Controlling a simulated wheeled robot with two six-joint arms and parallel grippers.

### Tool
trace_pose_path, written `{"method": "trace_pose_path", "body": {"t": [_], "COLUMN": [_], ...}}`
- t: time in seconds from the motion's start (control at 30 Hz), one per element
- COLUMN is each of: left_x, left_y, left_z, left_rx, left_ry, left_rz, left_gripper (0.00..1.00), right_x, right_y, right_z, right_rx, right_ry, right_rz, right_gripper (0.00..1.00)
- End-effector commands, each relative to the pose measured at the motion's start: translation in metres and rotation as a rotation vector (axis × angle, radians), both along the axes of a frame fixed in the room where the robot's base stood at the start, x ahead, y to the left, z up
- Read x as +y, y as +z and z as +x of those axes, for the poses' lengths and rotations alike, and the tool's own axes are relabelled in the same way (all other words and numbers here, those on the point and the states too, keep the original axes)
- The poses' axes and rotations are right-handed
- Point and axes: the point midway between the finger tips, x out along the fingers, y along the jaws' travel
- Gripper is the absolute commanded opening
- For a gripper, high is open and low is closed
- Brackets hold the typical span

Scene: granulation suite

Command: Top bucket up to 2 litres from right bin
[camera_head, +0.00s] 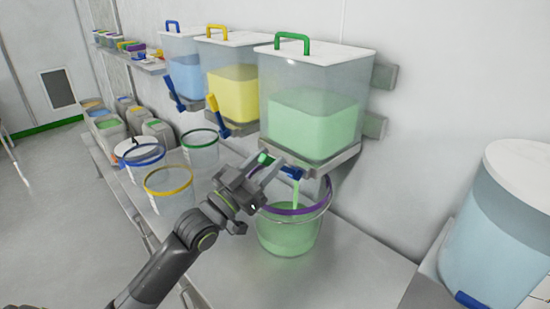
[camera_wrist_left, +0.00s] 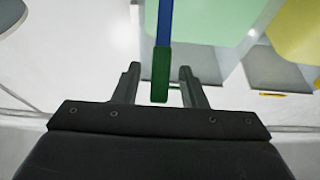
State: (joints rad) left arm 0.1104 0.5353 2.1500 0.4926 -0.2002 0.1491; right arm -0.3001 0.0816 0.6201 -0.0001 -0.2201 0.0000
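The right bin (camera_head: 312,112) is a clear box with a white lid and green top handle, part full of green contents. Its tap lever, blue with a green grip (camera_head: 264,158), sticks out below; the grip also shows in the left wrist view (camera_wrist_left: 160,78). A green stream (camera_head: 296,193) falls from the tap into the bucket (camera_head: 290,236), which has a purple rim and holds green contents. Its litre marks cannot be read. My left gripper (camera_head: 262,170) is open, with its fingers apart on either side of the green grip. My right gripper is out of view.
A yellow bin (camera_head: 232,88) and a blue bin (camera_head: 186,72) hang further left. Buckets with yellow (camera_head: 168,188), blue and green rims stand on the bench left of my arm. A pale blue drum (camera_head: 495,235) stands at the right. Bench right of the bucket is clear.

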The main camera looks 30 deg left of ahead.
Motion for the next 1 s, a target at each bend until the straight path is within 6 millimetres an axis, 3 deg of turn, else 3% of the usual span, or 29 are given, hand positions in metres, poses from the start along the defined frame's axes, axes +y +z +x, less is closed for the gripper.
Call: {"method": "trace_pose_path", "body": {"t": [0.23, 0.6, 0.9, 1.0], "left_x": [-0.007, -0.009, -0.009, -0.009], "left_y": [0.009, 0.011, 0.011, 0.011], "left_z": [0.022, 0.026, 0.026, 0.026], "left_rx": [-0.001, 0.0, 0.0, 0.0], "left_ry": [0.001, 0.0, 0.0, 0.0], "left_rz": [-0.001, 0.0, 0.0, 0.0], "left_gripper": [0.38, 0.38, 0.0, 0.0], "right_x": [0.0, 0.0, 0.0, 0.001], "right_y": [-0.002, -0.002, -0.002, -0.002], "right_z": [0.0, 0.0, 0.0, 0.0], "right_rx": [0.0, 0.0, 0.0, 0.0], "right_ry": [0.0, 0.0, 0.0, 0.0], "right_rz": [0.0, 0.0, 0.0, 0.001], "right_gripper": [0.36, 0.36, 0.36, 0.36]}}
